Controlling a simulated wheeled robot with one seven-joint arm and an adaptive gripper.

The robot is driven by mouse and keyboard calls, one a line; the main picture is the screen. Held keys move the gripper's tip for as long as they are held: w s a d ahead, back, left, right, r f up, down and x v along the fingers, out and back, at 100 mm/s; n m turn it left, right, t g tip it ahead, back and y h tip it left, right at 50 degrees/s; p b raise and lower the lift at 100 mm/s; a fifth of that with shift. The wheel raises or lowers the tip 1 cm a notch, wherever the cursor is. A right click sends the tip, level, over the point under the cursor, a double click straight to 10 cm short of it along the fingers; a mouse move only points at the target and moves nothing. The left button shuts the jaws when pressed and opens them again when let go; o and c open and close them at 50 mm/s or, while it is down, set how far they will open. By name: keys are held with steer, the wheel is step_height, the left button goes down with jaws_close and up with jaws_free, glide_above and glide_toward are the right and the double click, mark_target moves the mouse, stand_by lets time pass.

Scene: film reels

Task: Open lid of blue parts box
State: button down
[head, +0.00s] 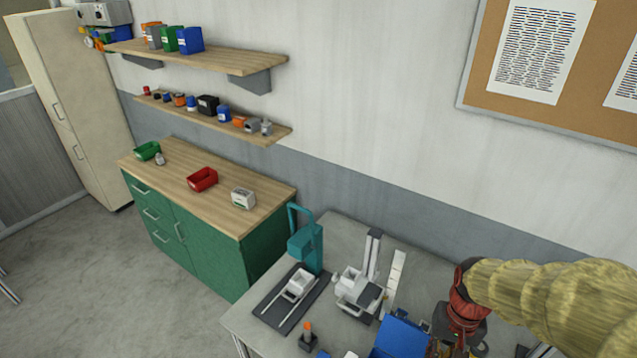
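The blue parts box shows only in part, at the bottom edge of the head view. Its broad blue panel (399,339) looks like the lid, standing up at a slant; the lower part of the box is cut off by the frame. My arm comes in from the right in a ribbed yellowish sleeve with a red and dark wrist. My gripper (446,344) points down just right of the blue panel, close to it. Its fingers are small and partly cut off, so I cannot tell whether they touch the box or are open or shut.
The grey bench (262,318) also holds a teal press (306,247), a white and grey device (358,292), a dark mat (272,311) and an orange-topped tool (308,335). A green cabinet (215,262) with a red bin (202,179) stands at the left. Open floor lies left.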

steer(key=s+a+f+n+t+b, duration=0.2)
steer(key=s+a+t+b, duration=0.3)
steer(key=b, duration=1.5)
steer(key=shift+a+n+t, duration=0.7)
steer(key=shift+a+n, duration=0.1)
steer(key=shift+a, duration=0.45)
steer(key=c, duration=2.2)
jaws_free()
steer(key=shift+a+f+b, duration=0.1)
steer(key=shift+f+b, duration=0.1)
steer(key=shift+b, duration=0.2)
